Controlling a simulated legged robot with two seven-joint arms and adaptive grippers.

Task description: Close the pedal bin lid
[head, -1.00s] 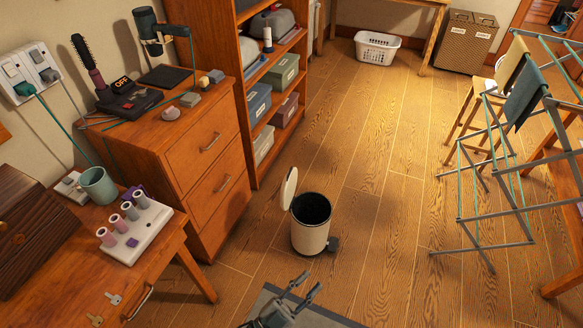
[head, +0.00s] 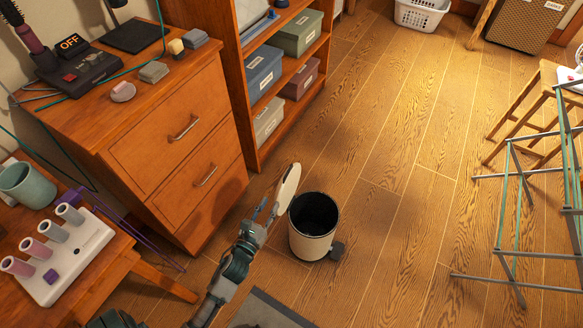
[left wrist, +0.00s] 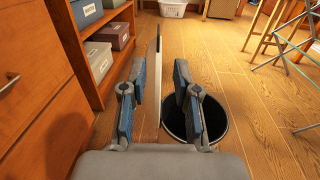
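The pedal bin (head: 312,240) is a cream cylinder with a dark, empty-looking inside, standing upright on the wood floor. Its pale lid (head: 288,188) stands raised, nearly upright, on the bin's left side. My left gripper (head: 265,208) reaches in from the lower left, just left of the lid and bin. In the left wrist view the left gripper (left wrist: 159,78) is open, its blue-padded fingers apart. The lid (left wrist: 157,70) shows edge-on between the fingers or just beyond them; contact cannot be told. The bin's mouth (left wrist: 205,118) is partly hidden behind the right finger. My right gripper is not in view.
A wooden drawer unit (head: 170,140) and a shelf with boxes (head: 285,90) stand left of the bin. A desk (head: 110,275) is at the lower left. A drying rack (head: 515,220) stands at right. The floor right of the bin is clear. A dark mat (head: 262,312) lies in front.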

